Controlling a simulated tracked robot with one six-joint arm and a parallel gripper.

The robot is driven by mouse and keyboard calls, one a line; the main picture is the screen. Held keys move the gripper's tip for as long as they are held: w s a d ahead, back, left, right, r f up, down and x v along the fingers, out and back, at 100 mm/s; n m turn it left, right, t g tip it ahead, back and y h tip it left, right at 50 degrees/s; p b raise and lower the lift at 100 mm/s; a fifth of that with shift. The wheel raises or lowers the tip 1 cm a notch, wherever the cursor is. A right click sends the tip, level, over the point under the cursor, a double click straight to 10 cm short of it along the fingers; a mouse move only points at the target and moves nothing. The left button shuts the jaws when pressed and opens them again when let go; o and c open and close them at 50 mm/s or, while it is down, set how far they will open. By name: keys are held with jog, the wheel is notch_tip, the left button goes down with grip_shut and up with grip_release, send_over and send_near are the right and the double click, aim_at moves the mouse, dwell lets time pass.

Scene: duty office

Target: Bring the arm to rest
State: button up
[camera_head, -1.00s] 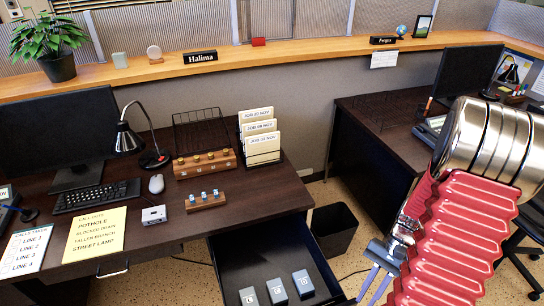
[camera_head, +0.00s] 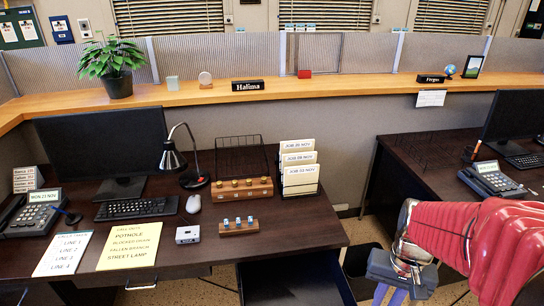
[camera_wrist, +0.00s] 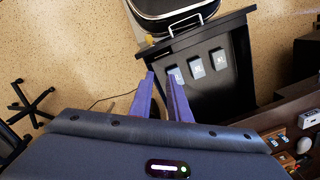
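My arm shows at the right in the head view, its red ribbed sleeve running to my gripper (camera_head: 386,298) near the bottom edge. The gripper points down, right of the open desk drawer (camera_head: 290,282). The fingers appear over the floor beside the drawer.
The left desk (camera_head: 290,232) holds a monitor (camera_head: 105,145), a lamp (camera_head: 172,158), a wooden peg block (camera_head: 238,223) and a card rack (camera_head: 300,168). The right desk (camera_head: 415,160) bears a phone (camera_head: 490,180). A chair (camera_wrist: 30,103) stands on the floor in the wrist view.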

jog(key=s+a+r+n+t, duration=0.1)
jog(key=a+r+n+t, duration=0.4)
jog(key=a+r, duration=0.8)
jog(key=shift+r+t, duration=0.5)
jog(key=shift+r, duration=0.25)
